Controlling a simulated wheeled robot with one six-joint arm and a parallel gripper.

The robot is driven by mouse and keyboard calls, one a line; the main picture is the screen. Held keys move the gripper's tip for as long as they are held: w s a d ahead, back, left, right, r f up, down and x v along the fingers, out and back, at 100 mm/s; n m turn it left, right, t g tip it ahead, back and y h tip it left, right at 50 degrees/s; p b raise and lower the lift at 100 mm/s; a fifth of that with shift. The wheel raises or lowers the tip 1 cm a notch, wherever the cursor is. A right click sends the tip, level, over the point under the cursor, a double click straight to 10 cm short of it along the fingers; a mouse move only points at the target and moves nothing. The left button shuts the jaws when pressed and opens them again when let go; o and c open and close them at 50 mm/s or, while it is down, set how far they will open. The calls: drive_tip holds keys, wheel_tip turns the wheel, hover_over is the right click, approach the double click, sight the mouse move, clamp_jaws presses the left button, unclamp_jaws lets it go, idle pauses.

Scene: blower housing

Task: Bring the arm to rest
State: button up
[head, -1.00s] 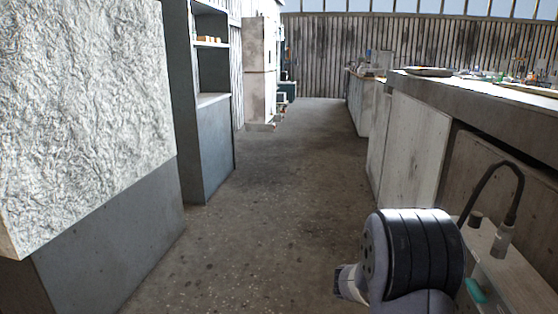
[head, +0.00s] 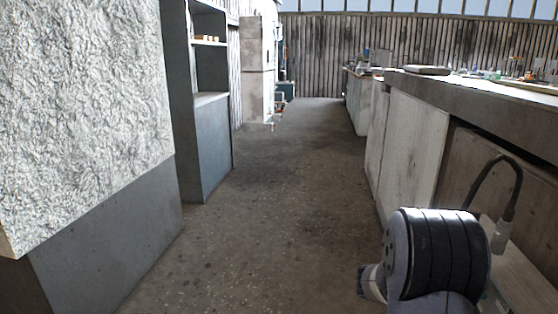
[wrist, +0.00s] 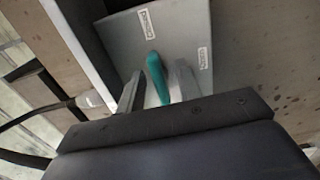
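In the wrist view the two grey fingers of my gripper (wrist: 157,88) stand apart, with a gap between them. A teal elongated part (wrist: 155,72) shows in that gap, in front of a light grey panel (wrist: 185,30) with two small white labels. I see no clear grip on the teal part; whether a finger touches it I cannot tell. In the head view my arm (head: 437,255) is folded at the lower right, and its gripper is hidden.
A long workbench (head: 480,95) with a plate (head: 428,70) and small items runs along the right. A black cable (head: 490,175) hangs beside my arm. A grey shelf unit (head: 212,145) and a rough white block (head: 80,110) stand left. The middle floor (head: 270,190) is clear.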

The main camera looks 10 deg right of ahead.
drive_tip(key=shift+w+r+n+p, duration=0.1)
drive_tip(key=shift+r+n+p, duration=0.1)
drive_tip(key=shift+n+p, duration=1.7)
drive_tip(key=shift+r+n+p, duration=0.15)
drive_tip(key=shift+n+p, duration=1.25)
drive_tip(key=shift+p, duration=0.95)
drive_tip(key=shift+a, duration=0.1)
